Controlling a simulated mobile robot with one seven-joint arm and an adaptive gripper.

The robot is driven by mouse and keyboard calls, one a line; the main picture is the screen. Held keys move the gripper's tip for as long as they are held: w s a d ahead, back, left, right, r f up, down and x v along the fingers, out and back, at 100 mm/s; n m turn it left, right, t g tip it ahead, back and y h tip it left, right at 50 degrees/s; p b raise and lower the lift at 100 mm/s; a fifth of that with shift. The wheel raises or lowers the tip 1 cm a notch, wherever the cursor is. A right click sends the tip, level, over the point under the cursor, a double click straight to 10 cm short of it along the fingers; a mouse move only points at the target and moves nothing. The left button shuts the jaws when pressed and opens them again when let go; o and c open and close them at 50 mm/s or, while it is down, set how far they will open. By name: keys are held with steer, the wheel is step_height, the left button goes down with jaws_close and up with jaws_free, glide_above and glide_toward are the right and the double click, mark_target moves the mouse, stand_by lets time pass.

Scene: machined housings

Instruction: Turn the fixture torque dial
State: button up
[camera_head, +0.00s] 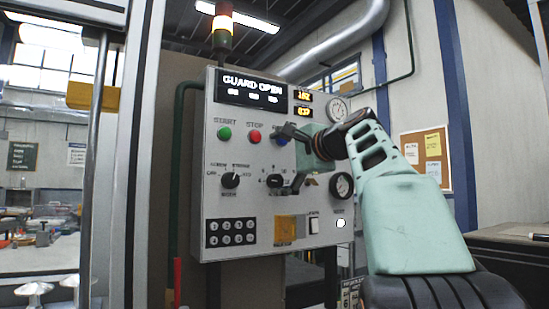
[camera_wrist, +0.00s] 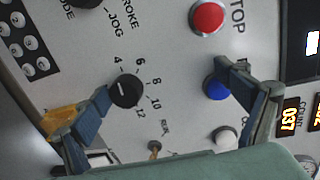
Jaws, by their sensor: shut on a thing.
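The torque dial (camera_wrist: 126,90) is a round black knob on the grey panel, with the numbers 4 to 12 around it and a pale pointer line. One fingertip meets the dial's edge in the wrist view. The other finger shows well apart from it, in front of the panel by the blue button (camera_wrist: 216,87). The dial's exact reading is too small to tell.
The panel (camera_head: 225,150) carries a red stop button (camera_head: 255,137), a green start button (camera_head: 224,133), a mode knob (camera_head: 230,180) and a black keypad (camera_head: 231,232). A small key switch (camera_wrist: 155,147) and a white button (camera_wrist: 223,137) sit close to my fingers.

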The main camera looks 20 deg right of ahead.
steer(key=shift+s+d+r, duration=0.25)
steer(key=shift+s+r, duration=0.15)
steer(key=shift+s, duration=0.15)
steer(key=shift+s+d+r, duration=0.2)
steer(key=shift+s+r, duration=0.2)
steer(key=shift+s, duration=0.1)
steer(key=shift+c, duration=1.4)
steer(key=v, duration=0.2)
steer(key=shift+s+d+r+b, duration=0.1)
steer(key=shift+s+r+b, duration=0.05)
steer(key=shift+s+b, duration=0.2)
steer(key=c, duration=0.5)
steer(key=shift+s+d+f+b, duration=0.15)
steer(key=shift+s+d+b, duration=0.1)
steer(key=shift+s, duration=1)
steer(key=shift+s+d+f+b, duration=0.1)
steer(key=shift+s+f+b, duration=0.15)
steer(key=shift+s, duration=1)
steer(key=shift+s+d+f+b, duration=0.1)
steer(key=shift+s+d+b, duration=0.15)
steer(key=shift+s, duration=1)
